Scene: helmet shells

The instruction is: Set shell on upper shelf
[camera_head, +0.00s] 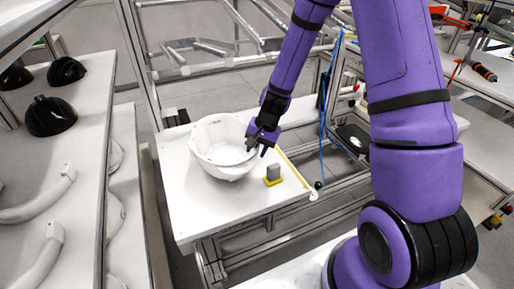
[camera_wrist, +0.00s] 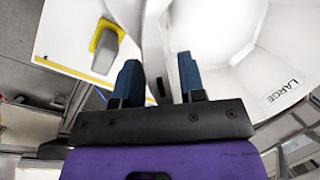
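A white helmet shell (camera_head: 213,155) sits open side up on the small white table (camera_head: 205,205) in the head view. In the wrist view its pale wall (camera_wrist: 225,35) fills the upper right, with "LARGE" printed inside. My gripper (camera_head: 258,148) is at the shell's right rim, pointing down. In the wrist view my gripper's two dark blue fingers (camera_wrist: 158,80) are apart, with the shell's edge running up from between them. I cannot tell whether either finger touches it. The shelf unit's upper board (camera_head: 83,110) is at the left of the head view.
A yellow and grey block (camera_head: 273,175) stands on the table, right of the shell; it also shows in the wrist view (camera_wrist: 104,45). Black shells (camera_head: 50,116) and white curved parts (camera_head: 45,195) lie on the left shelves. A metal roller rack (camera_head: 210,48) stands behind. The table's front left is clear.

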